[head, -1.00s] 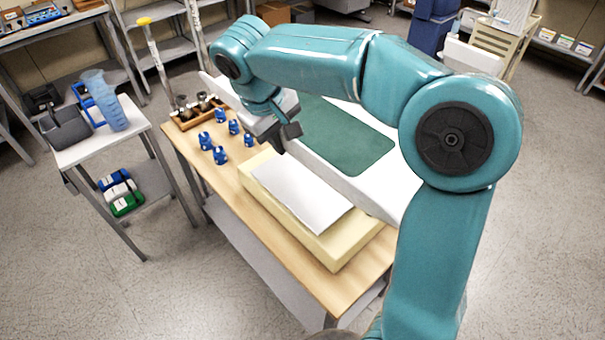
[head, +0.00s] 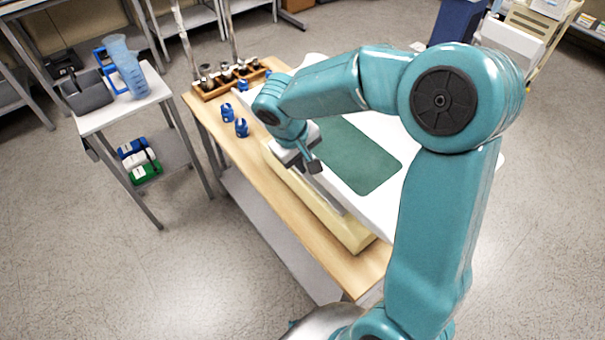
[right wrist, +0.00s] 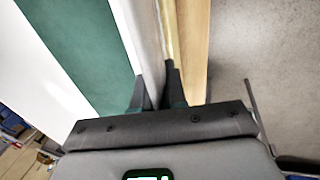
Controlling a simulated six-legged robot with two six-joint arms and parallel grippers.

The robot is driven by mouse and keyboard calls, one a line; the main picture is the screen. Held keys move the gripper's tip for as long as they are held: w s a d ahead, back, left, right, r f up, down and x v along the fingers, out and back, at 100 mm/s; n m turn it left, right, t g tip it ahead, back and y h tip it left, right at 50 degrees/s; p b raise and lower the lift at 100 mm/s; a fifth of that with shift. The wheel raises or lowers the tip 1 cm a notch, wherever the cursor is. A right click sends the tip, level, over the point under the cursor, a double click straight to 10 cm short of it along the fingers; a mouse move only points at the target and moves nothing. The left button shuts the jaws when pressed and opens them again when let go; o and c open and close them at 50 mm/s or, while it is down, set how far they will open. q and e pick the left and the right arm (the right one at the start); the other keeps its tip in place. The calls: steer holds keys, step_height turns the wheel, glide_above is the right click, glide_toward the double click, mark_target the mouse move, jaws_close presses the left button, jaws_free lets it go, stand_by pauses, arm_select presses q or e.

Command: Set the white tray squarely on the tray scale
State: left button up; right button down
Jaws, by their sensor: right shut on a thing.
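The white tray (head: 395,135) is large, with a green panel (head: 365,158) on it. My right gripper (head: 312,165) is shut on its near-left edge; in the right wrist view the two dark fingers (right wrist: 157,92) pinch the tray's white edge (right wrist: 146,40). The tray scale (head: 345,231) is a cream block on the wooden table. The tray overlaps the scale from the far side and hides most of its grey top; a narrow strip shows along the near side. I cannot tell whether tray and scale touch. My left gripper is not in view.
A side cart (head: 130,108) holds a blue jug (head: 125,65). Floor at the front left is clear.

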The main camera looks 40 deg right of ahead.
steer(key=shift+w+f, duration=0.2)
steer(key=shift+f, duration=0.55)
step_height(320, 180, down, 4)
steer(key=shift+r, duration=0.1)
steer(key=shift+s, duration=0.15)
steer(key=shift+b, duration=0.35)
steer(key=c, duration=1.2)
jaws_free()
steer(key=shift+f, duration=0.2)
steer(key=shift+a, duration=0.1)
steer(key=shift+r, duration=0.1)
